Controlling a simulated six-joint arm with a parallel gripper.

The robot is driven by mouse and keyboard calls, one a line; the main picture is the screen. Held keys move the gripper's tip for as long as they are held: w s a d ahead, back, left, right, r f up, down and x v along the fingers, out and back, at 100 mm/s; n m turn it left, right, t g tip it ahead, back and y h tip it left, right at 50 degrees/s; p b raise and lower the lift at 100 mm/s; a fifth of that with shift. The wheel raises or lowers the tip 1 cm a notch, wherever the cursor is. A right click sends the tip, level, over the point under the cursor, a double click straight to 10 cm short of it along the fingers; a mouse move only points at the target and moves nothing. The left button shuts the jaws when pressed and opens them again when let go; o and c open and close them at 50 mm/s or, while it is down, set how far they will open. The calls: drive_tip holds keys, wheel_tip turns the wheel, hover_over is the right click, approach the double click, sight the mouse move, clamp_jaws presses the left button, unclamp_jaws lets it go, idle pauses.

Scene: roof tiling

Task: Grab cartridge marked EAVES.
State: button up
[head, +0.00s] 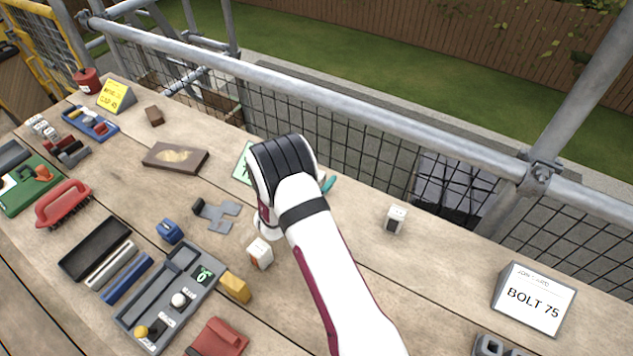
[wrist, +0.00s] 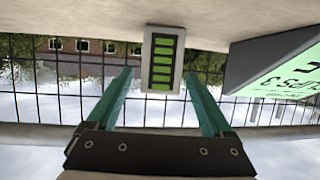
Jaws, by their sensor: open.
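In the wrist view a small pale block with a dark face and several green bars (wrist: 163,60) stands out from the tabletop, which is at the top of this inverted view. My gripper (wrist: 159,74) is open; its two teal fingers lie either side of the block, with gaps visible. In the head view my arm mostly hides my gripper (head: 327,184), and the green-barred block cannot be made out. Two other small white blocks show there: one with an orange mark (head: 260,253) left of my arm, one with a dark face (head: 396,219) to the right. No EAVES marking is legible.
A green card (head: 243,164) stands just left of my gripper; it also shows in the wrist view (wrist: 275,70). A grey compartment tray (head: 170,300), yellow block (head: 235,287) and brown box (head: 175,158) lie left. A BOLT 75 sign (head: 533,298) stands right. Scaffold rails and mesh edge the bench.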

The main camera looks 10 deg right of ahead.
clamp_jaws()
idle(0.4)
